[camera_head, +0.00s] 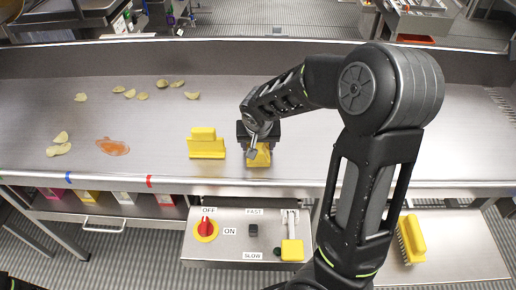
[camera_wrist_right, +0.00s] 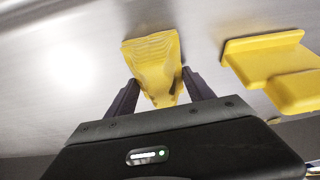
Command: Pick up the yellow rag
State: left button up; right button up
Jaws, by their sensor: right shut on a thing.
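The yellow rag (camera_head: 259,157) is on the steel conveyor tray, under my right gripper. My right gripper (camera_head: 258,143) points down at it and is shut on it. In the right wrist view the rag (camera_wrist_right: 156,68) is bunched between the two dark fingers (camera_wrist_right: 157,92), with its wider folded part fanning out beyond the tips. Whether the rag touches the tray surface is hard to tell. My left gripper is not in view.
A yellow scraper-like block (camera_head: 207,145) stands just left of the gripper. Potato chips (camera_head: 163,84) and an orange spill (camera_head: 113,147) lie farther left on the steel surface (camera_head: 300,170). A control panel (camera_head: 240,236) sits below the front edge. A yellow brush (camera_head: 412,238) lies on the lower right shelf.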

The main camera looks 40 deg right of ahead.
jog(key=shift+c, duration=1.4)
jog(key=shift+r, duration=0.1)
notch_tip(320, 180, up, 10)
jog(key=shift+f+b, duration=0.1)
jog(key=shift+b, duration=0.35)
